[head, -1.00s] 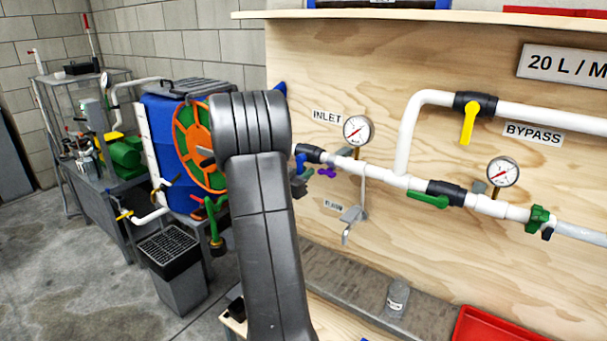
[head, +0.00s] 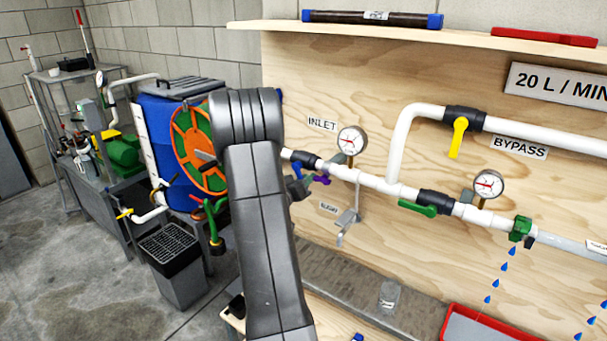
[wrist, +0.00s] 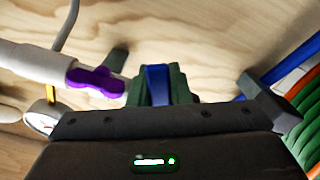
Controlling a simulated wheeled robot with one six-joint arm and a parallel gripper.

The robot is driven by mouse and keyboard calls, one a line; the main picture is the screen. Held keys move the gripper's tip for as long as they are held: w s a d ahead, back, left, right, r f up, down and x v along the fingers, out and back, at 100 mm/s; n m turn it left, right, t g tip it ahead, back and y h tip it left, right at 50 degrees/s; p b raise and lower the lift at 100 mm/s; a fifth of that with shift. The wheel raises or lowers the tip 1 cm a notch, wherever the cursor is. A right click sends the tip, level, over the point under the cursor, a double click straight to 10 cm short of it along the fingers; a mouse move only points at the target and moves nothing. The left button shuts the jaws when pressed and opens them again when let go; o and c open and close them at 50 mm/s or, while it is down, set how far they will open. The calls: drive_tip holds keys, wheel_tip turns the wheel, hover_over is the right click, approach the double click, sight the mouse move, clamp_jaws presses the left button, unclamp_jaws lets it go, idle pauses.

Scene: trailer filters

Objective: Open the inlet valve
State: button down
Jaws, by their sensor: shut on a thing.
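The inlet valve has a black body (head: 305,159) on the white pipe, below the INLET label (head: 322,124). Its blue handle (head: 297,171) points down, across the pipe. In the wrist view the blue handle (wrist: 157,84) stands between the dark green fingertips of my gripper (wrist: 160,90). My gripper is shut on that handle. In the head view my gripper (head: 301,186) is partly hidden behind my arm. A purple handle (wrist: 95,79) lies just left of my fingers in the wrist view.
A gauge (head: 351,140) stands right of the inlet valve. The bypass valve's yellow handle (head: 458,137) hangs down; a green handle (head: 417,209) lies along the lower pipe. Blue drops (head: 495,283) show below a green fitting (head: 520,229), above a red tray (head: 446,326).

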drive_tip(key=shift+d+r+n+p, duration=0.1)
drive_tip(key=shift+d+n+p, duration=0.05)
drive_tip(key=shift+n+p, duration=0.2)
idle(0.3)
drive_tip(key=c, duration=1.3)
unclamp_jaws()
drive_tip(key=shift+c, duration=0.2)
drive_tip(key=shift+b, duration=0.35)
